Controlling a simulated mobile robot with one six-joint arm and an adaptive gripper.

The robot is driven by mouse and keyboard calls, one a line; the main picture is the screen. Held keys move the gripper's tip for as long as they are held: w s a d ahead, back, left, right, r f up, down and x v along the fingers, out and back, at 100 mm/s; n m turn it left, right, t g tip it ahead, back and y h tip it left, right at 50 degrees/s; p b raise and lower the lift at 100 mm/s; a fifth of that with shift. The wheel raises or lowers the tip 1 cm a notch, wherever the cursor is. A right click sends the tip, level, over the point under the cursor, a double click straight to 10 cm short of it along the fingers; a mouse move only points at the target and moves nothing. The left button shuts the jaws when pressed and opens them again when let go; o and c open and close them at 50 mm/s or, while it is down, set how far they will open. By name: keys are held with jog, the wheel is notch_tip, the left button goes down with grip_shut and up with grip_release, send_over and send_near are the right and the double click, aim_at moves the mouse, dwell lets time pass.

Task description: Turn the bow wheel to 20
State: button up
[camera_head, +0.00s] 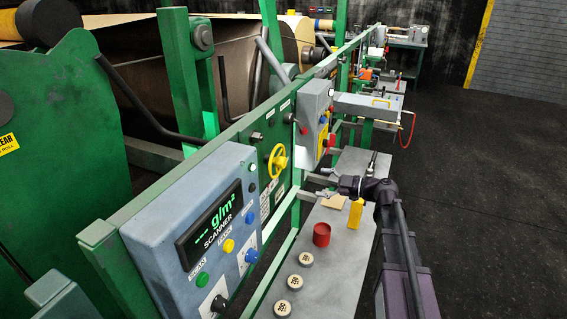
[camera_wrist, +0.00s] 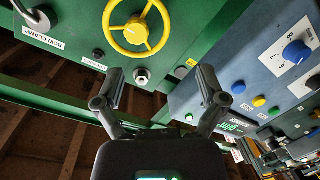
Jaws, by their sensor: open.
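The yellow bow wheel (camera_head: 276,162) is mounted on a green panel at the centre of the head view. It has a round rim with spokes, and it also shows near the top of the wrist view (camera_wrist: 137,30). A setting of 20 cannot be read in either view. My gripper (camera_head: 322,183) is to the right of the wheel in the head view, apart from it. In the wrist view my gripper (camera_wrist: 159,74) has its two fingers spread with nothing between them, and the wheel lies beyond the fingertips.
A grey-blue scanner box (camera_head: 190,200) with buttons and knobs stands left of the wheel. A grey button box (camera_head: 315,112) is on the far side. A bench (camera_head: 335,270) below holds a red cup (camera_head: 321,234) and several round discs. A bow clamp lever (camera_wrist: 40,18) is near the wheel.

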aim_at(285, 163)
jog(key=shift+w+d+r+n+t+y, duration=0.2)
jog(key=shift+w+r+n+y, duration=0.2)
jog(key=shift+r, duration=0.2)
jog(key=shift+w+d+r+n+t+y, duration=0.2)
jog(key=shift+w+r+n+y, duration=0.15)
jog(key=shift+r, duration=0.25)
jog(key=shift+a, duration=0.15)
jog(key=shift+x, duration=6.8)
jog(key=shift+w+f, duration=0.1)
jog(key=shift+f, duration=0.05)
jog(key=c, duration=1.2)
